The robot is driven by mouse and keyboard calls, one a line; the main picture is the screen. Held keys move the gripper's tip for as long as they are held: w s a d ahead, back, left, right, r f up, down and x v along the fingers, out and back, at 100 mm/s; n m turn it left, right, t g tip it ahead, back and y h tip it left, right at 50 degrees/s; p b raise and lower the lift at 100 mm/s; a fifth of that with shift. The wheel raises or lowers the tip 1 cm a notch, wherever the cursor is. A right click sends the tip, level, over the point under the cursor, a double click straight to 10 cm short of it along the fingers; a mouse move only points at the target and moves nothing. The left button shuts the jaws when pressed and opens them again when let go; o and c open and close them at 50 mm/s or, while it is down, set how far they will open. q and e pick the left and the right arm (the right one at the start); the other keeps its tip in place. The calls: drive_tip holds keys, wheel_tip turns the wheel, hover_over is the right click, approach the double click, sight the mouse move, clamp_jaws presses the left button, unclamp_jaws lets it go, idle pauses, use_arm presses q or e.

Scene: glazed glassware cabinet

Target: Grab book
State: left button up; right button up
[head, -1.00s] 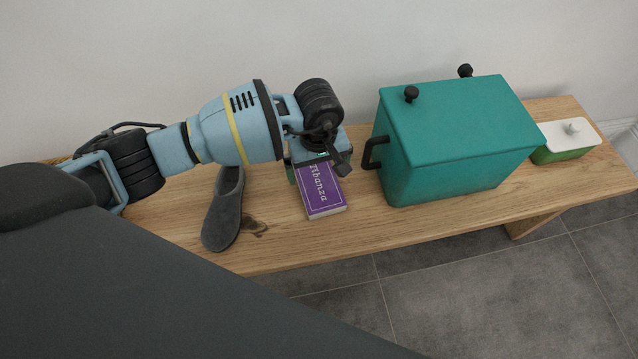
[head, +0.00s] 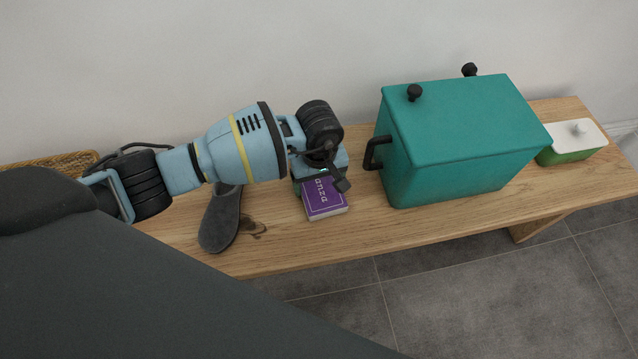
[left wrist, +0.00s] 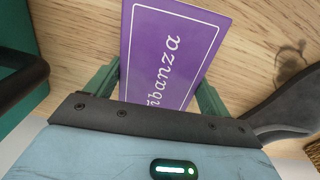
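A purple book (head: 325,204) with a white border and white lettering lies flat on the wooden bench. My left gripper (head: 318,182) is directly over its far part and hides that end in the head view. In the left wrist view, the book (left wrist: 172,45) lies between the two green fingers of my left gripper (left wrist: 158,84). The fingers are apart, one beside each long edge of the book. Their contact with the book cannot be made out. My right gripper is in neither view.
On the bench (head: 400,225), a grey slipper (head: 221,218) lies left of the book. A large teal box (head: 460,140) with black handles stands to the right. A wall is behind.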

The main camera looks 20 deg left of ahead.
sight(319, 186)
use_arm(q)
drive_tip(key=c, duration=0.4)
drive_tip(key=shift+r, duration=0.1)
drive_tip(key=shift+r, duration=0.55)
wheel_tip(319, 186, up, 2)
drive_tip(key=shift+w+r+p, duration=0.1)
drive_tip(key=shift+r+p, duration=0.05)
drive_tip(key=shift+p, duration=0.4)
drive_tip(key=shift+s+d+r, duration=0.15)
drive_tip(key=shift+s+d, duration=0.1)
drive_tip(key=shift+s, duration=0.3)
drive_tip(key=s+d+p, duration=0.1)
drive_tip(key=s+d, duration=0.1)
drive_tip(key=s, duration=0.2)
drive_tip(key=s+d+p, duration=0.1)
drive_tip(key=s+d, duration=0.1)
drive_tip(key=s, duration=0.2)
drive_tip(key=s+d+r+p, duration=0.1)
drive_tip(key=s+d, duration=0.1)
drive_tip(key=s, duration=0.2)
drive_tip(key=shift+s+d, duration=0.15)
drive_tip(key=shift+d, duration=0.15)
drive_tip(key=shift+s+d+r, duration=0.1)
drive_tip(key=shift+s+d, duration=0.1)
drive_tip(key=shift+s, duration=0.2)
